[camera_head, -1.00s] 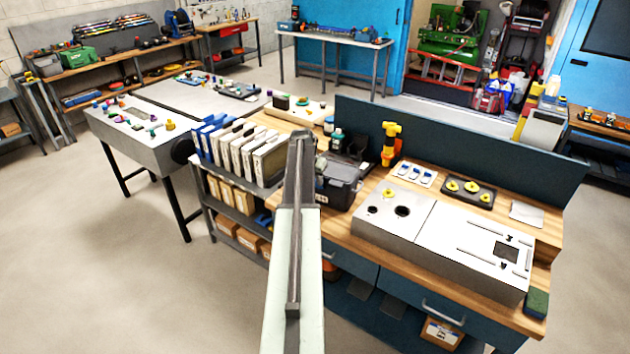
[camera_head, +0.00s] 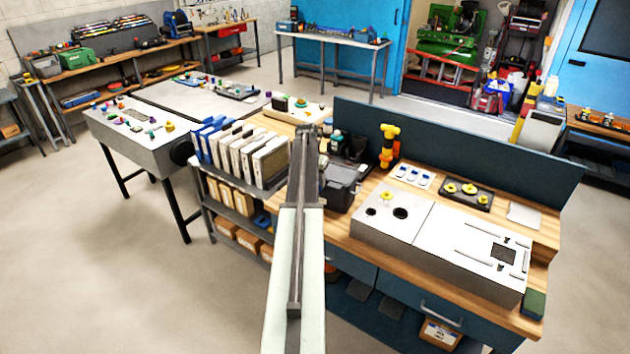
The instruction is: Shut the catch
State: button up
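A long grey metal box (camera_head: 395,232) lies on the wooden bench at right. Its left part has a yellow knob (camera_head: 386,196) and a dark round hole (camera_head: 400,213). Its right part has a dark square opening (camera_head: 503,252), a long slim bar (camera_head: 478,259) and small dark fittings (camera_head: 507,239) beside it. I cannot tell which of these fittings is the catch, or how it stands; they are too small. My pale arm, with a dark rail along it, rises through the middle of the view, left of the box and apart from it. I cannot make out my gripper.
Behind the box are a dark tray with yellow knobs (camera_head: 467,194), an orange-yellow tool (camera_head: 388,145) and a dark blue back panel (camera_head: 450,150). A dark case (camera_head: 342,183) and upright binders (camera_head: 240,148) stand left of it. A green sponge-like block (camera_head: 534,303) sits at the right edge.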

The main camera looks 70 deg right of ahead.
jog(key=p+v, duration=0.7)
jog(key=shift+r, duration=0.35)
jog(key=shift+a, duration=0.1)
